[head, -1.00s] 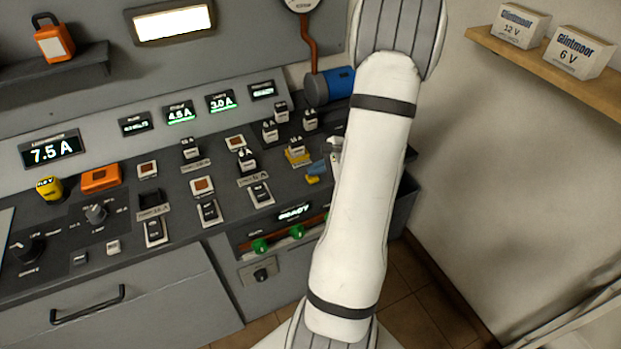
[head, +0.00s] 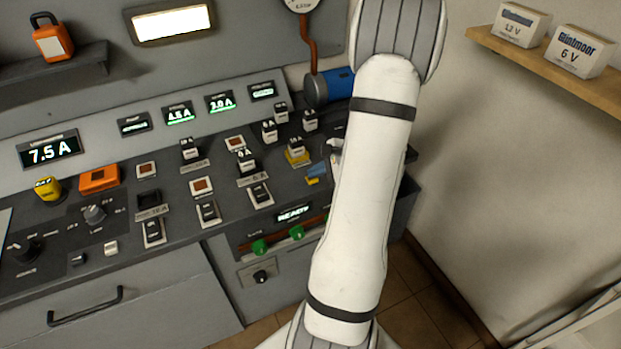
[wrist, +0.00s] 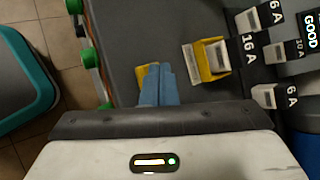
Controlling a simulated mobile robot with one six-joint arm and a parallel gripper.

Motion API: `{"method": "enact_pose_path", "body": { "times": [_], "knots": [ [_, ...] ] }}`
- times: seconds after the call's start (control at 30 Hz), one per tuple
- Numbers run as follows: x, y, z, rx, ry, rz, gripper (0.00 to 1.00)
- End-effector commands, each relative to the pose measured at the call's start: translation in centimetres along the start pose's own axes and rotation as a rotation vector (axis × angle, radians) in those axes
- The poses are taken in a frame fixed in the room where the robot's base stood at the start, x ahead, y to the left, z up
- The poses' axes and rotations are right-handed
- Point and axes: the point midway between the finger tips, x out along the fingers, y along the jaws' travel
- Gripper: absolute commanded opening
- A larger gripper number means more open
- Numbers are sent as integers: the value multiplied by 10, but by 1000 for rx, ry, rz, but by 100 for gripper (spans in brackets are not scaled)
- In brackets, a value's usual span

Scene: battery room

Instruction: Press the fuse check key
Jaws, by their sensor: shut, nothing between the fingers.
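My gripper (wrist: 158,86) is shut and empty, its blue fingers pointing down at the panel; its fingers also show in the head view (head: 316,170), left of my arm. A small yellow piece (wrist: 142,76) lies right at the fingertips and is partly covered by them. It also shows in the head view (head: 312,181). It looks like the fuse check key, but no label on it can be read. I cannot tell whether the fingertips touch it or whether it is pressed down.
A yellow holder (wrist: 191,59) with a white 16 A fuse (wrist: 216,58) stands close to the fingers. Several more fuses stand nearby, such as a 6 A one (wrist: 264,96). Green knobs (head: 297,232) line the panel's front edge. A blue cylinder (head: 328,86) lies behind.

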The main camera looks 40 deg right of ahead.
Motion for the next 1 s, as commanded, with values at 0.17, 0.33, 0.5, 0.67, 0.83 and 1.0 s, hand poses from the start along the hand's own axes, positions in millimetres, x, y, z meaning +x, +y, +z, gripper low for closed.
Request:
{"method": "enact_pose_path", "body": {
  "times": [0.17,0.33,0.5,0.67,0.83,1.0],
  "knots": [
    [2,1,-1,0,0,0,0],
    [1,1,-1,0,0,1,0],
    [0,0,0,0,0,1,0],
    [-6,-4,4,-1,0,0,0],
    [-11,-8,8,-2,0,1,0],
    [-10,-8,8,-1,0,1,0]
  ]
}}
